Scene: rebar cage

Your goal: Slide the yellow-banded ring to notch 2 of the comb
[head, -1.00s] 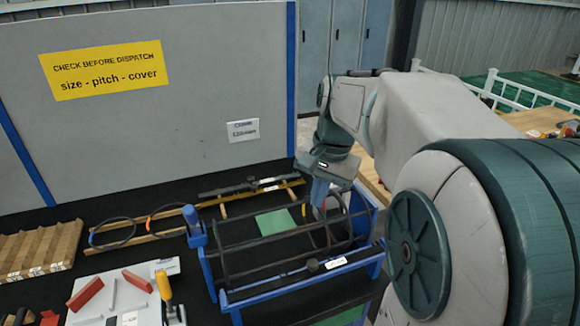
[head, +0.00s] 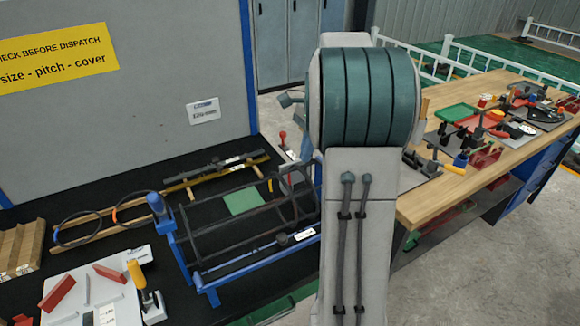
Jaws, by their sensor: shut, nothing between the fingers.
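A dark ring (head: 281,205) with a small yellow band (head: 270,185) stands around the bars near the right end of the rebar cage (head: 235,222). The cage is a set of long dark bars in a blue frame (head: 172,240). I cannot make out the comb's notches or their numbers, so the ring's notch cannot be told. My arm stands upright right of the cage and covers its right end. A small grey-blue part sticks out left of my arm above the cage; I cannot tell what it is. My gripper is not recognisable.
Two more rings, one orange-banded (head: 128,208) and one blue-banded (head: 76,229), lie left on wooden strips. A white board (head: 95,300) with red blocks and a yellow-handled tool (head: 140,278) is in front left. A cluttered wooden bench (head: 440,200) stands right.

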